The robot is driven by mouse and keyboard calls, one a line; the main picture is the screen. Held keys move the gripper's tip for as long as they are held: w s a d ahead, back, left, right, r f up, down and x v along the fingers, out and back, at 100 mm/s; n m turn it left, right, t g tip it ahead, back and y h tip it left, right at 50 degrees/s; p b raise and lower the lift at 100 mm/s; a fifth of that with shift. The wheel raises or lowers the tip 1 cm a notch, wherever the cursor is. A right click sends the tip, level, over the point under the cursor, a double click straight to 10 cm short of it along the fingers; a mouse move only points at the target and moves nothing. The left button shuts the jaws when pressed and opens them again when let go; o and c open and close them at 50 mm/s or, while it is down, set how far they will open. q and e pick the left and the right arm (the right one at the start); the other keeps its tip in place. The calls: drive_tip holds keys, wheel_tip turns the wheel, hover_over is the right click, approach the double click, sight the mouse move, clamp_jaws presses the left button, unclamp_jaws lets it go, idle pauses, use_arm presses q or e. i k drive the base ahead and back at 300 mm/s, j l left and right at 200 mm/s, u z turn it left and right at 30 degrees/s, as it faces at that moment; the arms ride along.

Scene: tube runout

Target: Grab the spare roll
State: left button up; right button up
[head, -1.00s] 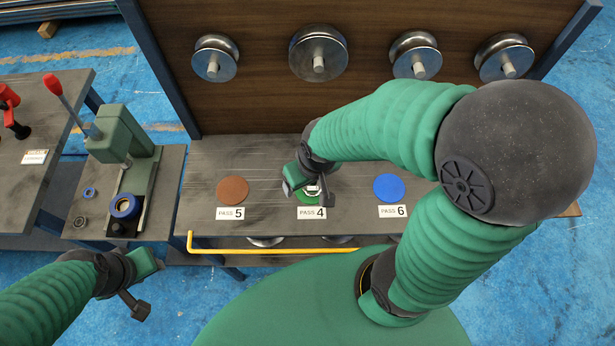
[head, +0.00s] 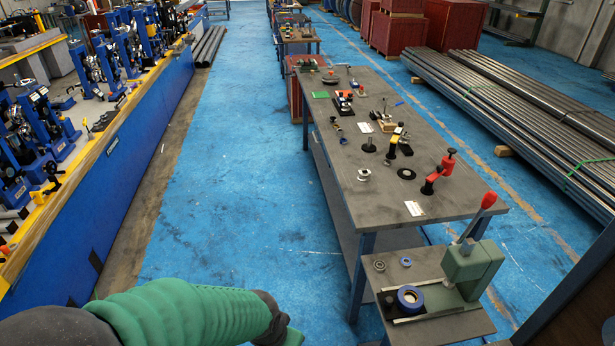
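The roll rack is out of the head view, apart from a dark post edge at the lower right. No roll can be clearly identified as the spare. A small shiny metal piece (head: 363,174) stands on the long grey bench; I cannot tell what it is. My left arm comes in along the bottom, and its gripper (head: 291,337) is cut off by the lower edge, with its fingers hidden. It is to the left of the small press table and shows no held thing. My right gripper is out of view.
A green press (head: 470,268) with a red-tipped lever and a blue-ringed part (head: 411,299) stands on a small table (head: 460,327). Beyond is the grey bench (head: 440,185) with tools. A blue machine line (head: 125,185) is at left, pipe stacks (head: 520,105) at right. Blue floor between is clear.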

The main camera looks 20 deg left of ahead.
sight(364, 175)
drive_tip(key=i+u, duration=0.1)
drive_tip(key=u, duration=0.35)
drive_tip(key=i+j+u, duration=0.1)
drive_tip(key=i+j, duration=0.15)
drive_tip(key=i, duration=0.4)
drive_tip(key=i+j+u, duration=0.15)
drive_tip(key=i, duration=0.55)
drive_tip(key=i+j+u, duration=0.1)
drive_tip(key=i, duration=0.6)
drive_tip(key=i+j+z, duration=0.5)
drive_tip(key=i, duration=0.2)
drive_tip(key=l, duration=0.1)
